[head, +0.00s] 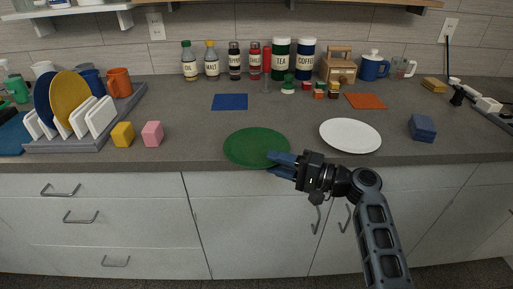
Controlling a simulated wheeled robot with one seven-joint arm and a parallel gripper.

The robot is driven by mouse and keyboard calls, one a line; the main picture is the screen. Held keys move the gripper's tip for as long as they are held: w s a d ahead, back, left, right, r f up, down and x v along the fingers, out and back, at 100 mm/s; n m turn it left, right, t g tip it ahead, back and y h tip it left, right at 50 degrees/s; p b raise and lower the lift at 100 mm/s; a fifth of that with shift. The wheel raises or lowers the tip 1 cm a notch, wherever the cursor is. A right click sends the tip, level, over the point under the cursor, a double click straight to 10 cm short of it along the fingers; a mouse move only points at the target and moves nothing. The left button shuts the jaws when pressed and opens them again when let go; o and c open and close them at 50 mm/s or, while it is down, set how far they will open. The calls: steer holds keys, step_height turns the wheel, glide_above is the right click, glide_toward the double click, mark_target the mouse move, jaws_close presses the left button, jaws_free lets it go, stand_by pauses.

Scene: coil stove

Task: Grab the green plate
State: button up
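The green plate (250,146) lies flat on the grey counter near its front edge. My gripper (281,163) comes in from the right with its blue fingertips at the plate's right front rim. The fingers look a little apart. One finger overlaps the rim in the picture. I cannot tell whether the fingers touch the plate or have its rim between them.
A white plate (350,136) lies to the right, behind my gripper. A blue block (422,128) sits farther right. Yellow (122,135) and pink (152,134) blocks and a dish rack (88,141) stand left. A blue square (230,102) lies behind the green plate.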

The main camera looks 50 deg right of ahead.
jaws_close()
steer(key=shift+r, duration=0.1)
stand_by(0.4)
